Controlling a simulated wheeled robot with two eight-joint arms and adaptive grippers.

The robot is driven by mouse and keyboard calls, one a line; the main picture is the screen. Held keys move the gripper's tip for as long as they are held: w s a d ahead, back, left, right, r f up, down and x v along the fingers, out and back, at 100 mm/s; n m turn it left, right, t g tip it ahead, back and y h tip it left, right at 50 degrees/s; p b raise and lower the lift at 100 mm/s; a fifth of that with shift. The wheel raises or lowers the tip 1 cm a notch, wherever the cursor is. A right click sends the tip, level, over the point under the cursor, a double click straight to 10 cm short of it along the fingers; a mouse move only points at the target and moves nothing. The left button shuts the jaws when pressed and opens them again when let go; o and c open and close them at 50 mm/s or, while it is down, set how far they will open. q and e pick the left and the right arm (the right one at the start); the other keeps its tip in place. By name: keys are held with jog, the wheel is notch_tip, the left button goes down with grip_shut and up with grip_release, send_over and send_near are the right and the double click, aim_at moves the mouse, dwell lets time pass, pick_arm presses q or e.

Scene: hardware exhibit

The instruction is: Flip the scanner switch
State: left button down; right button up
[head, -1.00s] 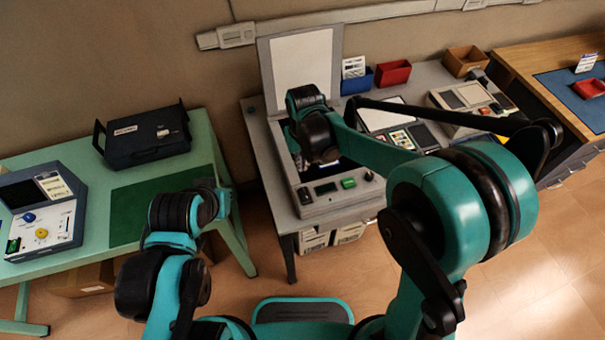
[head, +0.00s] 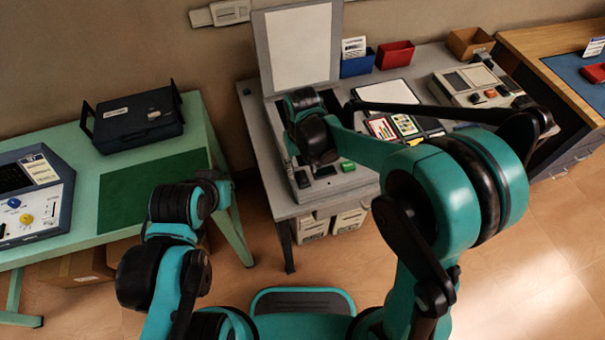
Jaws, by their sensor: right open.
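The scanner (head: 333,185) is a grey flatbed unit on the grey table, with its white-lined lid (head: 298,48) standing open. A green switch (head: 347,166) sits on its front panel beside a small dark display (head: 325,171). Whether the switch is on or off is too small to tell. My right gripper (head: 308,120) is over the scanner's left part, left of and above the green switch in the picture. It is open. Its fingertips and part of the scanner bed are hidden by my arm. My left arm is folded in front of the green table; its gripper is hidden.
A green table (head: 222,165) at left holds a black case (head: 138,120) and a control box (head: 30,200). Behind the scanner's right side are a blue bin (head: 356,65) and a red bin (head: 395,54). Another device (head: 475,85) stands further right. My right forearm crosses the grey table.

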aim_at(302, 177)
jog(key=shift+f, duration=1.2)
jog(key=shift+c, duration=0.3)
grip_shut()
jog(key=shift+w+g+h+b, duration=0.3)
jog(key=shift+g+h+b, duration=0.15)
jog(key=shift+g, duration=0.75)
